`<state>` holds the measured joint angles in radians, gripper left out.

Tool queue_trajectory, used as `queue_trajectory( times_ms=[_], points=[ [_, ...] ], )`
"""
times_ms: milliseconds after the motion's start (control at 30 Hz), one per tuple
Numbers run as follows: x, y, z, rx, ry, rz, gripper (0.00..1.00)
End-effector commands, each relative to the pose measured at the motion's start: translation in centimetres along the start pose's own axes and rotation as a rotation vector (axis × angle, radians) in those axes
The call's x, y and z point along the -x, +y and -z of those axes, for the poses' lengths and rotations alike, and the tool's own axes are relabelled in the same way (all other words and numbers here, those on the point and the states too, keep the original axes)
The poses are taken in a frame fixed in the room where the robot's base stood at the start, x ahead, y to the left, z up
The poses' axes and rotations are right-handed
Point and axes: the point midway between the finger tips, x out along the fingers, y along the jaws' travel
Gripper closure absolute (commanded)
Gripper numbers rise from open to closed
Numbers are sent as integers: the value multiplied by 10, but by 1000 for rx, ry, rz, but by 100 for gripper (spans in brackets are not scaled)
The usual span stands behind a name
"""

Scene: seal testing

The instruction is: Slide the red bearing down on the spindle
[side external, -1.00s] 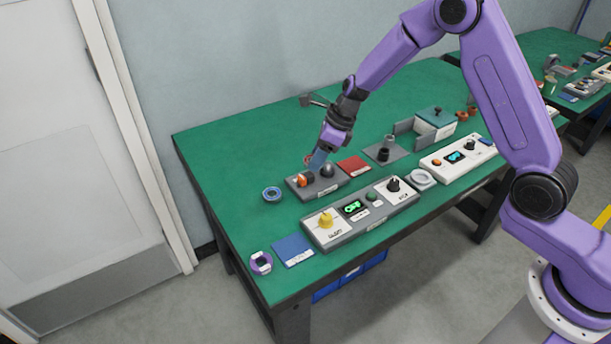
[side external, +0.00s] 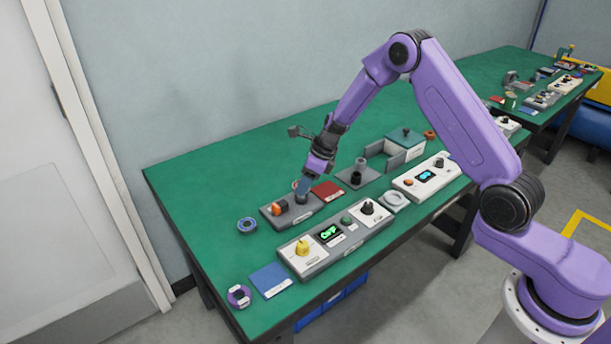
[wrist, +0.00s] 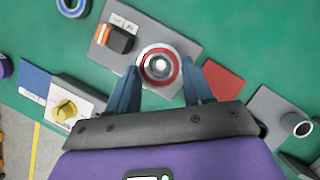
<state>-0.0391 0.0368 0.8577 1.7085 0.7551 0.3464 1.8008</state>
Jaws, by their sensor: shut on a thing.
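The red bearing (wrist: 177,70) is a red ring with a pale inside, between my gripper's (wrist: 160,72) two blue fingers. My gripper is shut on it. The spindle (wrist: 160,63), a rounded metallic post, shows through the ring's middle in the wrist view. The ring looks roughly centred on it; how far down it sits cannot be told. The post stands on a grey block (wrist: 182,32). In the side view my gripper (side external: 301,192) is right over the dark post on that block (side external: 314,213), and a small red edge shows at its fingers.
An orange-and-black knob (side external: 280,208) sits close left of the spindle on the block. A blue ring (side external: 247,226) lies left, a red pad (side external: 327,190) right. A control box with a yellow knob (side external: 303,247) stands in front.

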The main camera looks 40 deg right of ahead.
Motion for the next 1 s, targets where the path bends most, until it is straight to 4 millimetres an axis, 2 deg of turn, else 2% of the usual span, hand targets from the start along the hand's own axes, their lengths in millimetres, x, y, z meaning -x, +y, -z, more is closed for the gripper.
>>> queue_trajectory(
  times_ms=[933, 967, 1000],
  points=[
    [-10, 0, 4, 0, 0, -1, 83],
    [-10, 0, 4, 0, -1, 0, 46],
    [-9, 0, 4, 0, -1, 0, 33]
  ],
)
